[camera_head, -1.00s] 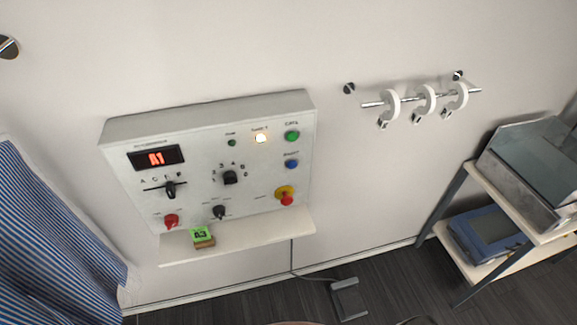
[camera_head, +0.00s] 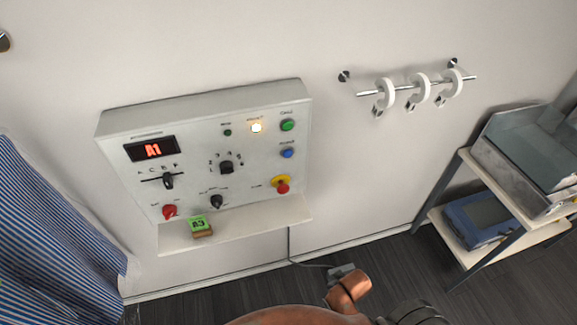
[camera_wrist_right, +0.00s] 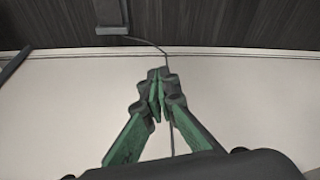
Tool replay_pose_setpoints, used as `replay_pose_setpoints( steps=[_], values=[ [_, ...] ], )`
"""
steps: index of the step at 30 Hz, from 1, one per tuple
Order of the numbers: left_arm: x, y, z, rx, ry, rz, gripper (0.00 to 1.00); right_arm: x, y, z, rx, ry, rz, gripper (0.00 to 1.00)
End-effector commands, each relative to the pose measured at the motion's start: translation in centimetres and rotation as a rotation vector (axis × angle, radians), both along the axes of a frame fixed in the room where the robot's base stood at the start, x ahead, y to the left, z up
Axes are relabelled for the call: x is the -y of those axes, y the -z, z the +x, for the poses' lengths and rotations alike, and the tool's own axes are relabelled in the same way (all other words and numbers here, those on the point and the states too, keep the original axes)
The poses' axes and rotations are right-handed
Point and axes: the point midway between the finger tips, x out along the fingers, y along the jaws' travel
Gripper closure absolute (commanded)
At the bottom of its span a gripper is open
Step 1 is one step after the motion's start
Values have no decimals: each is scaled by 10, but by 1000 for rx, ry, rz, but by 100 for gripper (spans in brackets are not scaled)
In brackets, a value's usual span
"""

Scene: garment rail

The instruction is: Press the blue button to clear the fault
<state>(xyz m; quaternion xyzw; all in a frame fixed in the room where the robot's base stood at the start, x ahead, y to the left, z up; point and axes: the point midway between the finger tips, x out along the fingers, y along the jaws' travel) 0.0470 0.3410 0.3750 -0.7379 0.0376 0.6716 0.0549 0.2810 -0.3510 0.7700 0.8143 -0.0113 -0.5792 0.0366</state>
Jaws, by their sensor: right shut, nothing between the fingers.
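The blue button (camera_head: 287,153) is on the right side of the wall-mounted control panel (camera_head: 205,95), below a green button (camera_head: 287,125) and above a red knob on a yellow base (camera_head: 281,185). A lamp (camera_head: 256,127) beside the green button is lit. The display (camera_head: 152,149) shows red characters that look like A1. My right gripper (camera_wrist_right: 160,75) shows in the right wrist view, shut and empty, with a pale wall and dark floor beyond it. It is apart from the panel. My left gripper is in neither view.
A shelf under the panel holds a green-topped block (camera_head: 199,226). A rail with white rings (camera_head: 420,88) is on the wall at right. A rack (camera_head: 462,215) with boxes stands right. A striped blue cloth (camera_head: 50,235) hangs left. A pedal-like box (camera_head: 341,271) lies on the floor.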

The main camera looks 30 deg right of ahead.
Motion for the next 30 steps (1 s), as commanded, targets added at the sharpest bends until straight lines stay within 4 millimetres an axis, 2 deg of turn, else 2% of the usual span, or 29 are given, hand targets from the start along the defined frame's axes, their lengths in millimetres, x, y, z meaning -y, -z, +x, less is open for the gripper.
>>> replay_pose_setpoints(
  steps=[1, 5, 8, 12, 14, 15, 18, 21, 24, 27, 30],
  values=[
    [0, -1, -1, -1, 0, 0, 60, 0, -26, 9, 50, -6, -1, 100],
    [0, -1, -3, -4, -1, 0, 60, -3, -77, 49, 229, -40, 7, 100],
    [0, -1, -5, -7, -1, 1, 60, -10, -111, 89, 404, -76, 24, 100],
    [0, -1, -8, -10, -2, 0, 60, -25, -168, 149, 702, -136, 69, 100],
    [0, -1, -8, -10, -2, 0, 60, -31, -194, 170, 834, -160, 93, 100],
    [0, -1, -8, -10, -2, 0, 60, -36, -214, 182, 924, -175, 111, 100],
    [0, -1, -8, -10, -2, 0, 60, -43, -264, 203, 1146, -207, 160, 100],
    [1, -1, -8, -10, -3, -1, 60, -47, -313, 210, 1358, -233, 211, 100],
    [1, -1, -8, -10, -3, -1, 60, -47, -354, 207, 1540, -252, 258, 100],
    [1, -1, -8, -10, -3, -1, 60, -44, -385, 199, 1681, -262, 296, 100],
    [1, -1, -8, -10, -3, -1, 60, -41, -404, 191, 1773, -266, 322, 100]
  ],
)
